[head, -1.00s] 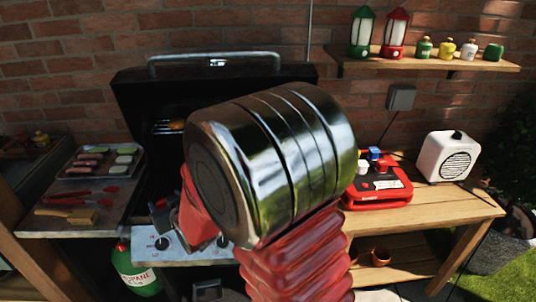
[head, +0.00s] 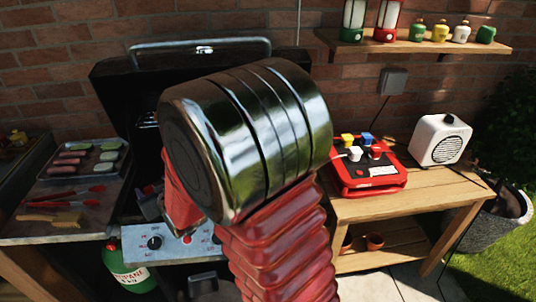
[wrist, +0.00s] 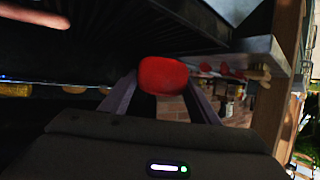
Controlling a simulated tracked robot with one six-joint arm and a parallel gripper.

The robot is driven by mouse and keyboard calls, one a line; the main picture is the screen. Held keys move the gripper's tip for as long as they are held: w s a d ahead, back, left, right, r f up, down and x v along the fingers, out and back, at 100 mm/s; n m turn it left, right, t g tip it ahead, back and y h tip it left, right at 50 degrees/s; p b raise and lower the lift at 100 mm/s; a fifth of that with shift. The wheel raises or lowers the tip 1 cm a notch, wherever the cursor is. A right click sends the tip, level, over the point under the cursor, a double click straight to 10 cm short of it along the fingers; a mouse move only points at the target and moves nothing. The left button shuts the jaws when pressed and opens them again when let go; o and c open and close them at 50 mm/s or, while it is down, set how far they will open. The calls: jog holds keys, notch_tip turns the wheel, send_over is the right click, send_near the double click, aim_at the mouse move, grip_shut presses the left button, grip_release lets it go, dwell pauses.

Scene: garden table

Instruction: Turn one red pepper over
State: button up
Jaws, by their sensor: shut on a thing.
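A red pepper (wrist: 163,75) shows in the wrist view, held between the two fingers of my gripper (wrist: 163,84). The gripper is shut on it. The dark grill grate (wrist: 150,22) lies behind and above it in that view. In the head view the open black grill (head: 118,95) stands behind my arm, with its lid raised. My arm's large metal link hides the grill's middle, and I cannot make out the pepper there.
Left of the grill, a side shelf (head: 20,228) holds a food tray (head: 45,174), red-handled tongs (head: 68,204) and a brush (head: 50,219). Right, a wooden bench (head: 430,194) carries a red box (head: 366,176) and a white radio (head: 440,140). A green propane bottle (head: 128,270) stands below.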

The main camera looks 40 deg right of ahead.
jog(key=s+d+r+m+h, duration=0.1)
jog(key=s+d, duration=0.4)
jog(key=d, duration=0.5)
jog(key=s+d+r+m+h, duration=0.1)
jog(key=s+d, duration=0.4)
jog(key=d, duration=0.5)
jog(key=s+d+r+m+h, duration=0.2)
jog(key=s+d, duration=0.3)
jog(key=d, duration=0.5)
jog(key=shift+s+d+r+t+h, duration=0.25)
jog(key=shift+r+t+h, duration=0.15)
jog(key=shift+h, duration=0.4)
jog(key=shift+d+f, duration=0.1)
jog(key=shift+s+f+n+t+y, duration=0.1)
jog(key=shift+f+n+t+y, duration=0.85)
jog(key=shift+f, duration=0.5)
jog(key=shift+s+f+n+t+y, duration=0.1)
jog(key=shift+f+n+t+y, duration=0.55)
jog(key=shift+f+y, duration=0.65)
jog(key=shift+f+n+t+y, duration=0.6)
jog(key=shift+f+t+y, duration=0.35)
jog(key=shift+f, duration=0.7)
jog(key=shift+f, duration=0.25)
jog(key=o, duration=1.2)
